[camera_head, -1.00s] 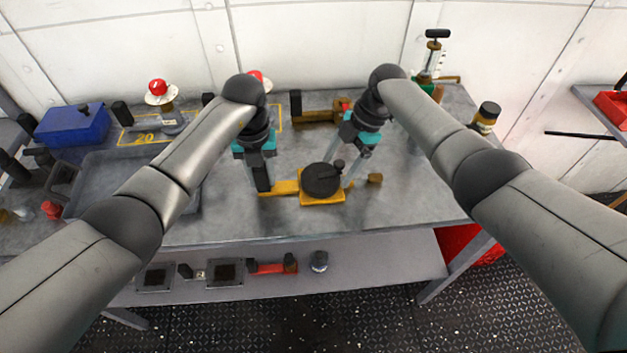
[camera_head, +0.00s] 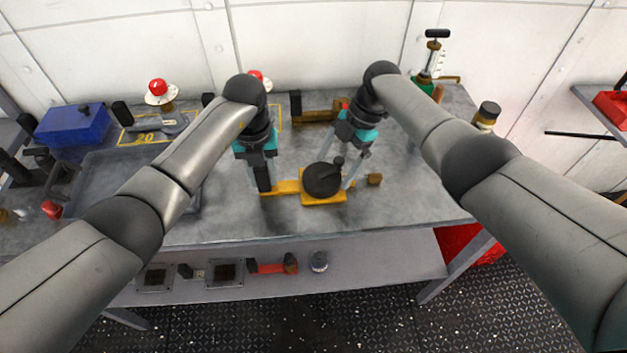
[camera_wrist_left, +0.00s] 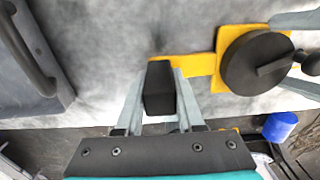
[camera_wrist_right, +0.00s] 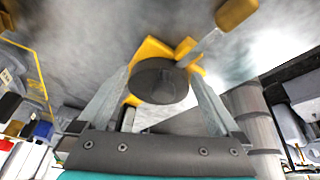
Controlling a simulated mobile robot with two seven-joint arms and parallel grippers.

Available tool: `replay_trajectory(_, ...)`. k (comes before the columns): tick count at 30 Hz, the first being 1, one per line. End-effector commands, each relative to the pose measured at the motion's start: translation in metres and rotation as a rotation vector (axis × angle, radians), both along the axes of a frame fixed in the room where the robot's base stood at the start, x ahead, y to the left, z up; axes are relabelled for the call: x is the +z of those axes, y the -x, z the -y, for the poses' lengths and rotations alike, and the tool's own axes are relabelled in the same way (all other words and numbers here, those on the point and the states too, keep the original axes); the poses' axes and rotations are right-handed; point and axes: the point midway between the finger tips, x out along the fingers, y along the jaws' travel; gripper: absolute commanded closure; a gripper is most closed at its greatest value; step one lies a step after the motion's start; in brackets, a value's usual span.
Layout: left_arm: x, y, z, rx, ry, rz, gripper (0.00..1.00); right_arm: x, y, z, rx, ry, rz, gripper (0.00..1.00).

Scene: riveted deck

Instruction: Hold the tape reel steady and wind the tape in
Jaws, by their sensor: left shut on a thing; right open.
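The tape reel (camera_head: 320,182) is a dark round drum on a yellow base with a yellow arm out to the left, low on the bench. A crank with a dark knob (camera_head: 339,161) stands on its top. My left gripper (camera_head: 263,182) is shut on the reel's black handle block (camera_wrist_left: 160,88). My right gripper (camera_head: 338,172) is open, pointing down, its fingers on either side of the drum (camera_wrist_right: 160,82) as seen in the right wrist view. I cannot tell whether they touch the knob. A pale tape strip runs to a brown end block (camera_head: 374,179) at the right.
A grey tray (camera_head: 110,170) and a blue box (camera_head: 72,126) are on the left of the bench. Red-topped devices, a brown tool and a gauge pump (camera_head: 432,62) stand along the back. The bench right of the end block is clear.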

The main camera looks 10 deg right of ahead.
Motion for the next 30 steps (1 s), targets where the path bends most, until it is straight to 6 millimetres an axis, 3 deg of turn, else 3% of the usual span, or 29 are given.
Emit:
replay_trajectory(5, 0.000, 0.000, 0.001, 0.000, 0.003, 0.001, 1.00, 0.019, -0.004, 0.008, -0.002, 0.000, 0.005, 0.00)
replay_trajectory(15, 0.000, -0.001, -0.001, 0.001, 0.000, 0.001, 1.00, 0.085, -0.013, 0.034, 0.001, 0.001, 0.004, 0.00)
replay_trajectory(30, 0.000, -0.001, -0.003, 0.003, -0.004, 0.001, 1.00, 0.134, -0.016, 0.043, 0.003, 0.000, 0.003, 0.00)
